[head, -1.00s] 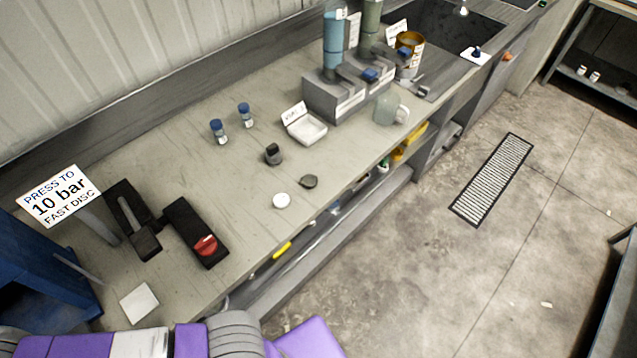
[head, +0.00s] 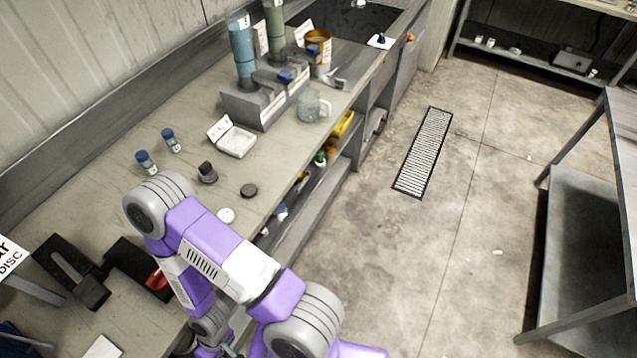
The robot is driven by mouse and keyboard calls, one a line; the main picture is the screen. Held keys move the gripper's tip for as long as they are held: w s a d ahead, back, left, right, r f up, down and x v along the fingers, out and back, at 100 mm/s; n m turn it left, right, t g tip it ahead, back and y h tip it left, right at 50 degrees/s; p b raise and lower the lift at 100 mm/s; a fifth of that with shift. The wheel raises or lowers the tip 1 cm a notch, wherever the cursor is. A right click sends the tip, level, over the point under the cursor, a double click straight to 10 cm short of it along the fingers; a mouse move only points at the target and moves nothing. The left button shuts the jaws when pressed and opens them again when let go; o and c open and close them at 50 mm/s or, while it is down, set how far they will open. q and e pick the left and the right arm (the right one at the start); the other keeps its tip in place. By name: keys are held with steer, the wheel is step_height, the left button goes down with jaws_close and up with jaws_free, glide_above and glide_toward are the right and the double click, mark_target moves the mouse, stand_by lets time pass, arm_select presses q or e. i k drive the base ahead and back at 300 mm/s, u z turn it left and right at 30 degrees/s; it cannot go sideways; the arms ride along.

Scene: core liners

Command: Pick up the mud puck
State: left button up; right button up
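A dark, flat round puck (head: 249,190), which looks like the mud puck, lies on the grey-green bench near its front edge. A white round disc (head: 226,215) lies closer to me, partly beside my purple arm. A small dark block-like item (head: 207,173) stands just left of the dark puck. My bent purple and grey arm covers the lower middle of the view, over the bench edge. Its wrist end runs down to the bottom edge, and no gripper fingers show clearly. Nothing touches the dark puck.
Two blue-capped vials (head: 146,162), a white tray (head: 237,142) and a stand with tall cylinders (head: 262,100) are farther back. A glass jug (head: 312,105) stands near the front edge. Black press parts (head: 70,270) are at left. Open floor with a grate (head: 424,152) lies right.

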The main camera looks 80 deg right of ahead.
mark_target(249, 190)
steer(key=u, duration=2.4)
steer(key=k, duration=2.05)
